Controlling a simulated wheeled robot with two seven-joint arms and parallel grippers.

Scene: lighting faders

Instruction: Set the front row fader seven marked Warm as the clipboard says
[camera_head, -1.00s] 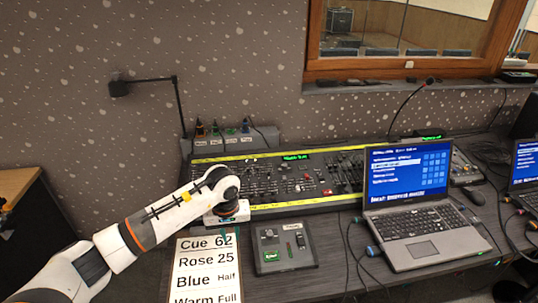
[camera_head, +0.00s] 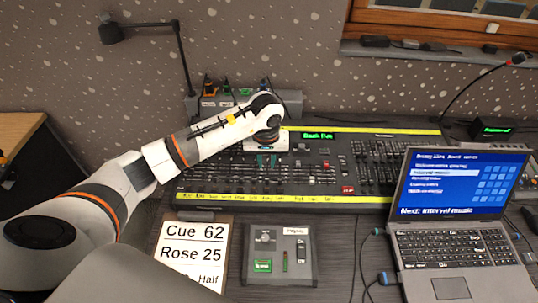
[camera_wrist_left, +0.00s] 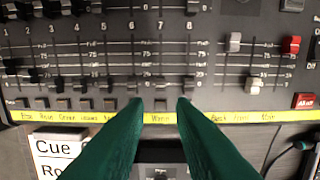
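The lighting desk (camera_head: 325,177) has rows of faders and a yellow label strip. In the left wrist view, the Warm label (camera_wrist_left: 160,118) sits below the column numbered 7. The dark front row fader seven knob (camera_wrist_left: 160,86) appears low in its slot, near the zero end. My left gripper (camera_head: 267,160) is over the desk; its green fingers (camera_wrist_left: 158,102) are apart, either side of the Warm column, with nothing held. Contact with the panel cannot be told. The clipboard (camera_head: 192,255) reads Cue 62, Rose 25 and a partly hidden Half; its Warm line is out of view.
A small control box (camera_head: 279,255) lies before the desk, right of the clipboard. An open laptop (camera_head: 455,220) stands at the right, with cables beside it. Neighbouring fader knobs (camera_wrist_left: 189,84) stand close to the fingers. A lamp (camera_head: 150,28) is behind.

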